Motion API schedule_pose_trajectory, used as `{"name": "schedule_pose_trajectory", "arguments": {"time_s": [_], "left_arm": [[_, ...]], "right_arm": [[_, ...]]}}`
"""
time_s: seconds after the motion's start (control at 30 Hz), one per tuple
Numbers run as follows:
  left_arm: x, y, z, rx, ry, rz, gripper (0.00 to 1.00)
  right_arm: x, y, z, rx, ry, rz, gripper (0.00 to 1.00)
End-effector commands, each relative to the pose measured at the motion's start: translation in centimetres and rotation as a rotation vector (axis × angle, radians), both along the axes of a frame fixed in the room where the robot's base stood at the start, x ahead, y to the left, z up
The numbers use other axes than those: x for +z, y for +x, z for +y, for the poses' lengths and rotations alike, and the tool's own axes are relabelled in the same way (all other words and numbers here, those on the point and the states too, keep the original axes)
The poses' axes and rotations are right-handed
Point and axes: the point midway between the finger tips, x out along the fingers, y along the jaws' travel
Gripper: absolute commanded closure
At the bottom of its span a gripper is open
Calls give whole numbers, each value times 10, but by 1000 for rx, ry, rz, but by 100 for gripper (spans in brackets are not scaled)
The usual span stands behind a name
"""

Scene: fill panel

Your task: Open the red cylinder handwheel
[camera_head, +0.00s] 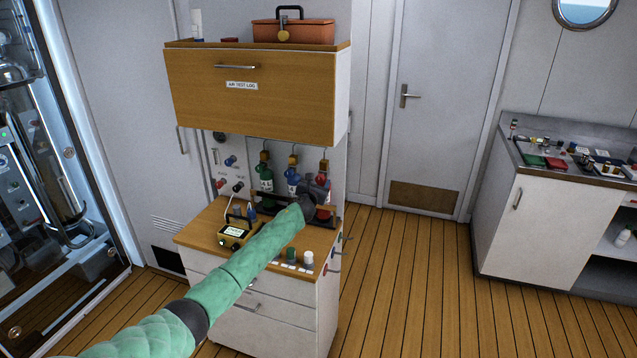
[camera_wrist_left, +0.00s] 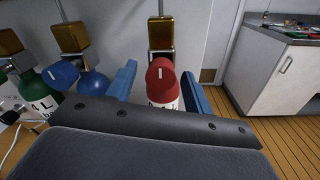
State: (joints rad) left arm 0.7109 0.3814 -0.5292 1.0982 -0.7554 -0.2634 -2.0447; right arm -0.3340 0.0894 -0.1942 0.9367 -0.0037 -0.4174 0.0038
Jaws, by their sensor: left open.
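The red cylinder (camera_head: 323,183) stands at the right end of a row of cylinders at the back of the wooden counter, partly hidden by my left gripper (camera_head: 318,188). In the left wrist view its red handwheel (camera_wrist_left: 160,74) with a white mark lies between the two blue fingers of my left gripper (camera_wrist_left: 162,88). The fingers are open, one on each side, with gaps to the handwheel. The cylinder's lower part is hidden by the gripper body. My right gripper is not in view.
The blue cylinder (camera_head: 293,178) stands just left of the red one, and the green cylinder (camera_head: 265,177) is farther left. A yellow meter (camera_head: 233,232) sits on the counter (camera_head: 205,218). A wooden cabinet (camera_head: 255,95) hangs above. Floor to the right is clear.

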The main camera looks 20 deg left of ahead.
Motion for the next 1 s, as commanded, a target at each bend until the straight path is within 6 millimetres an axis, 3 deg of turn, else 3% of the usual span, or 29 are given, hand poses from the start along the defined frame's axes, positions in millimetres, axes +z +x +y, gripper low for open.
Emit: {"name": "schedule_pose_trajectory", "arguments": {"time_s": [0.13, 0.37, 0.4, 0.73, 1.0], "left_arm": [[0, 0, 0, 0, 0, 0, 48], [0, 0, 0, 0, 0, 0, 92], [0, 0, 0, 0, -1, 0, 93], [0, 0, 0, 1, -51, 2, 93], [-1, 0, 0, 1, -226, 8, 93]], "right_arm": [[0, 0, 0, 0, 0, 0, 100], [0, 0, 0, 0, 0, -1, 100], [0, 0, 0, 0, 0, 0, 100], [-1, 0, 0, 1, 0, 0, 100], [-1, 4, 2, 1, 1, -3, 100]]}}
